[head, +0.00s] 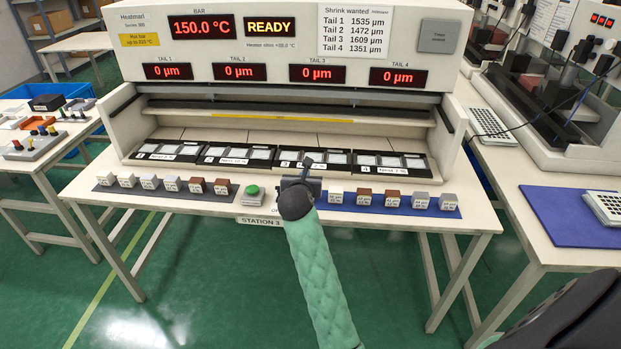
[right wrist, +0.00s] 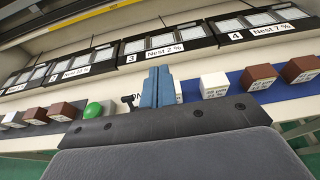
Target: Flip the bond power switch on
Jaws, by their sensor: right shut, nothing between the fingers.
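The bond power switch (right wrist: 128,102) shows in the right wrist view as a small black toggle beside a partly covered "ON" label, on the table's front strip. In the head view it is hidden behind my right gripper (head: 308,163). My right gripper (right wrist: 158,86) is shut and empty, its blue fingers pointing toward the nests just right of the switch. They look apart from the switch in this view, but depth is hard to tell. My left gripper is in neither view.
A green button (head: 254,190) sits left of the switch. Rows of small blocks stand on a grey mat (head: 103,188) at left and a blue mat (head: 454,213) at right. Several labelled nests (head: 163,158) lie behind. The bar display (head: 201,27) reads 150.0 °C, beside READY (head: 270,27).

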